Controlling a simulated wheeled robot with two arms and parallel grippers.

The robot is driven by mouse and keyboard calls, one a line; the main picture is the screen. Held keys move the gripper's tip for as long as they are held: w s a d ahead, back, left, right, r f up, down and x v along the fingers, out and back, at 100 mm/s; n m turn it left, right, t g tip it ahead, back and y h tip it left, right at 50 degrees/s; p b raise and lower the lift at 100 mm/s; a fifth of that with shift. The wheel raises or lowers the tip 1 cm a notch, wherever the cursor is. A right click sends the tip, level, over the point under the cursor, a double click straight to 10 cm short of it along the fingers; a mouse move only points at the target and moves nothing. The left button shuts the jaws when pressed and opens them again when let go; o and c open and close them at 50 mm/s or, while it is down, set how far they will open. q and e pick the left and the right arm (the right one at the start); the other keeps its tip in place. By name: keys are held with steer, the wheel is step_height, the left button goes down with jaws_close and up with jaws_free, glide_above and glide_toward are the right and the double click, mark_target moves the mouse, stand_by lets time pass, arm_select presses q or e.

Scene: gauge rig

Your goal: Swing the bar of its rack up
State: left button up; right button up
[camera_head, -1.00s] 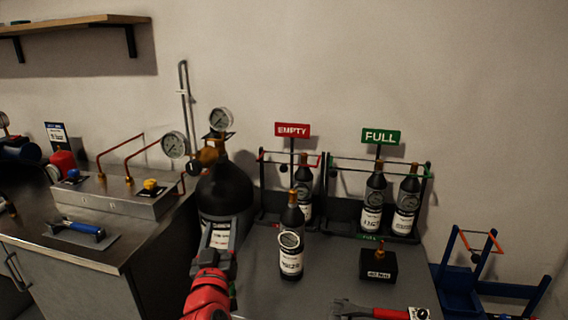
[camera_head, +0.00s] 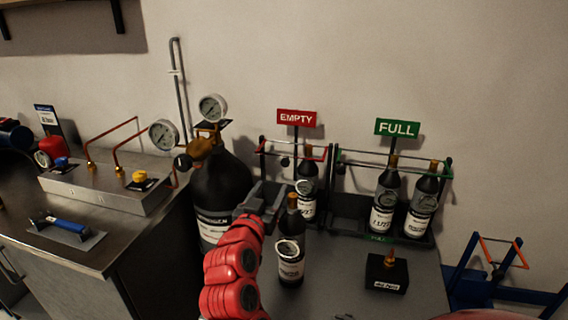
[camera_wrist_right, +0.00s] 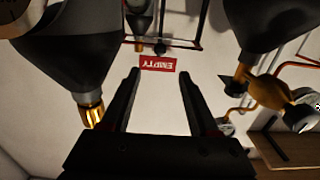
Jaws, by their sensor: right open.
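The rack under the red EMPTY sign (camera_head: 296,118) has a thin bar (camera_head: 300,157) with red parts across its upper front. One dark bottle (camera_head: 308,181) stands in it. Another dark bottle (camera_head: 291,250) stands upright on the bench in front. My right gripper (camera_head: 264,194) is open and empty, left of the front bottle's neck and apart from the bar. In the right wrist view its open fingers (camera_wrist_right: 160,76) point toward the EMPTY sign, which appears upside down. The rack frame (camera_wrist_right: 172,46) shows beyond them. My left gripper is not in view.
A black gas cylinder (camera_head: 221,183) with gauges stands close left of my right gripper. The FULL rack (camera_head: 436,237) with two bottles stands to the right. A small black block (camera_head: 385,274) sits before it. A blue stand (camera_head: 465,272) is far right.

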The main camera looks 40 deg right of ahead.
mark_target(284, 163)
steer(key=p+x, duration=0.1)
steer(key=x, duration=1.1)
steer(key=shift+w+d, duration=0.15)
steer(key=shift+w, duration=0.05)
jaws_close()
stand_by(0.8)
